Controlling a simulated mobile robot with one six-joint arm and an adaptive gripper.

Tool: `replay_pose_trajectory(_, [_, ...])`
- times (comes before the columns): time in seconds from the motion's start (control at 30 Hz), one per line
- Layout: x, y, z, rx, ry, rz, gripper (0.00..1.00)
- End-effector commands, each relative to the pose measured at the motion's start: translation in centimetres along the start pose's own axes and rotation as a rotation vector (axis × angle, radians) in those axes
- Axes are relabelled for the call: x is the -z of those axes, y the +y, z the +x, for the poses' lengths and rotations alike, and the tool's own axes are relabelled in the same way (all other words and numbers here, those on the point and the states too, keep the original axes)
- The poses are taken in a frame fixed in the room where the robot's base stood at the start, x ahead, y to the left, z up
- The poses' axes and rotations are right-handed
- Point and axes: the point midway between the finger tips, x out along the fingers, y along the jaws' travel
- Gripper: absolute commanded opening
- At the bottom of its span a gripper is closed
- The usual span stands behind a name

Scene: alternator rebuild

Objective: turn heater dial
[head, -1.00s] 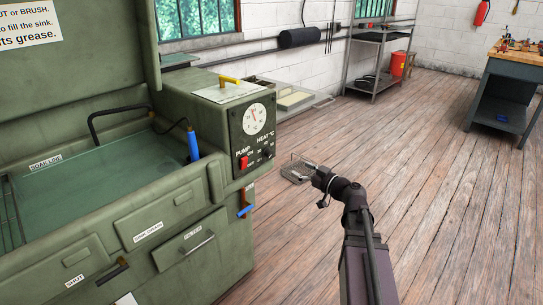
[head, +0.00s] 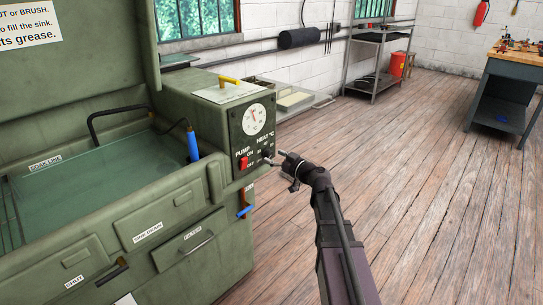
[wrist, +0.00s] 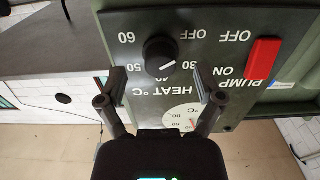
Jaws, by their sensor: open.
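The heater dial is a round black knob (wrist: 160,54) with a white pointer mark, on the dark control panel under the HEAT °C label. The wrist view shows the panel upside down, with OFF, 30, 50 and 60 around the knob. The pointer's exact setting is hard to read. My gripper (wrist: 160,88) is open, its two fingertips on either side of the knob in that view and apart from it. In the head view my gripper (head: 272,158) is at the panel's lower right, where it partly covers the dial.
The red pump switch (wrist: 263,62) sits beside the dial on the same panel, with a round temperature gauge (head: 252,119) above. The green parts washer (head: 130,190) fills the left. A blue-handled brush (head: 193,147) stands at the sink's edge. Open wooden floor lies to the right.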

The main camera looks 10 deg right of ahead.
Motion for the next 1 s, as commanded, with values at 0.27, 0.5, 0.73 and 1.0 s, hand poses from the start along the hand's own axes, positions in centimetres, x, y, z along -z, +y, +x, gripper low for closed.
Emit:
replay_pose_trajectory(0.27, [0.0,0.0,1.8,0.000,0.000,0.000,0.85])
replay_pose_trajectory(0.5, [0.0,0.0,1.9,0.000,0.000,0.000,0.85])
replay_pose_trajectory(0.73, [0.0,-0.1,1.9,0.000,0.000,0.000,0.41])
replay_pose_trajectory(1.0, [0.0,0.0,1.9,0.000,0.000,0.001,0.02])
